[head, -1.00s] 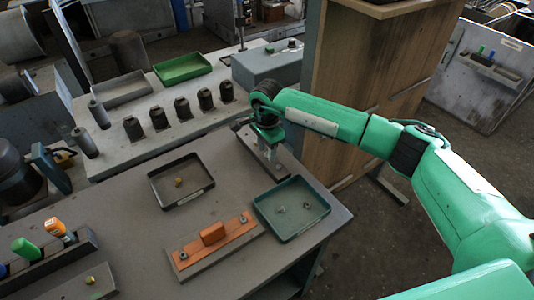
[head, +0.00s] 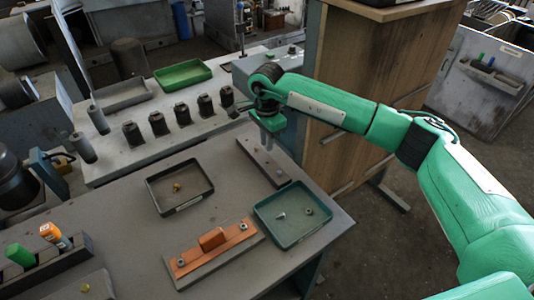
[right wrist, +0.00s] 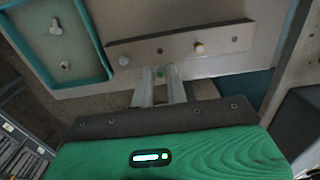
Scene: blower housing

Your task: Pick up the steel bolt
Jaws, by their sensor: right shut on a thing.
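My right gripper (head: 268,136) is shut above the long grey plate (head: 262,160) near the table's far right edge. In the right wrist view my fingers (right wrist: 160,76) close on a small thing, which I take to be the steel bolt; they hide most of it. A teal tray (head: 292,230) holds a small silvery bolt-like part (head: 281,215) and a ring-like part (head: 309,211). My left gripper is out of view.
A dark tray (head: 196,181) with a small brass part (head: 177,187) stands left of the plate. An orange block on a fixture (head: 212,240) lies in front. A wooden cabinet (head: 350,110) stands close behind my right arm. Several dark cylinders line the back bench.

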